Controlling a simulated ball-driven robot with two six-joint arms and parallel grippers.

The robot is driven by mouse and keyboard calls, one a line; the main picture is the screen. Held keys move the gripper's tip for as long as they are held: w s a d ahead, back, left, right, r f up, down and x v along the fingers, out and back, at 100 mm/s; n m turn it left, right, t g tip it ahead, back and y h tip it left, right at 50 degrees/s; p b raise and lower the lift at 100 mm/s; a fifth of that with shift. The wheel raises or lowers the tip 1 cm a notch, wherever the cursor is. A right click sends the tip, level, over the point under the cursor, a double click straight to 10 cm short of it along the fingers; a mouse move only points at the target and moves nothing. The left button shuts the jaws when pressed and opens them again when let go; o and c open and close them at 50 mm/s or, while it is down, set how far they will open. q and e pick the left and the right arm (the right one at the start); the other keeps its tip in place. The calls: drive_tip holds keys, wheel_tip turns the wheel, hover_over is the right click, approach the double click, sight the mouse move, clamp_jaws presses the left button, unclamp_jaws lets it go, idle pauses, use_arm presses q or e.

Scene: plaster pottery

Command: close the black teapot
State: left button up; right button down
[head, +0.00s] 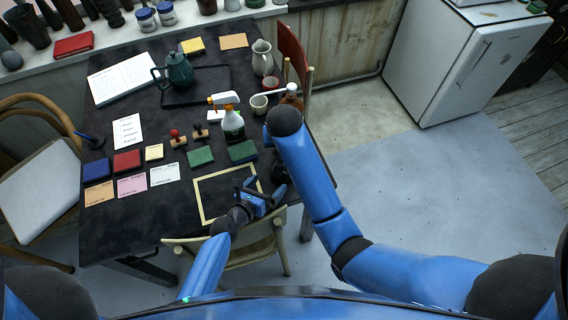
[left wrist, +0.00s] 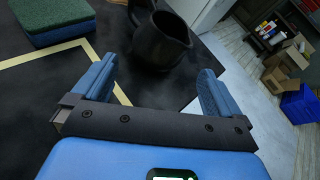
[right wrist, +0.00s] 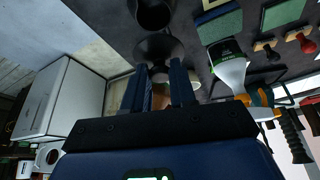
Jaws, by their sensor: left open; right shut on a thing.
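The black teapot (left wrist: 160,45) stands open just beyond my left fingertips in the left wrist view. In the head view it is mostly hidden behind my right arm, near the table's right edge. Its dark body also shows at the top of the right wrist view (right wrist: 153,12). My left gripper (head: 265,187) is open and empty near the framed mat, apart from the teapot. My right gripper (right wrist: 161,75) is shut on a dark round lid (right wrist: 160,46), held close to the teapot, with a gap in that view. My right gripper is hidden in the head view.
A dark green teapot (head: 179,72) stands on a tray at the back. A spray bottle (head: 232,122), a white pitcher (head: 262,58) and green pads (head: 243,151) are also on the table. A chair (head: 245,252) stands at the front edge. The framed mat (head: 212,196) is clear.

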use_arm(q)
drive_tip(key=shift+w+d+f, duration=0.2)
drive_tip(key=shift+w+f, duration=0.05)
drive_tip(key=shift+w, duration=0.05)
use_arm(e)
drive_tip(key=shift+w+d+f, duration=0.2)
drive_tip(key=shift+w+f, duration=0.05)
drive_tip(key=shift+w, duration=0.1)
use_arm(q)
drive_tip(key=shift+r, duration=0.1)
use_arm(e)
drive_tip(key=shift+s+a+r, duration=0.1)
drive_tip(key=shift+s, duration=0.1)
use_arm(q)
drive_tip(key=shift+w, duration=0.1)
drive_tip(key=shift+x, duration=3.6)
drive_tip(key=c, duration=1.2)
use_arm(e)
drive_tip(key=shift+f, duration=2.5)
drive_tip(key=shift+f, duration=0.15)
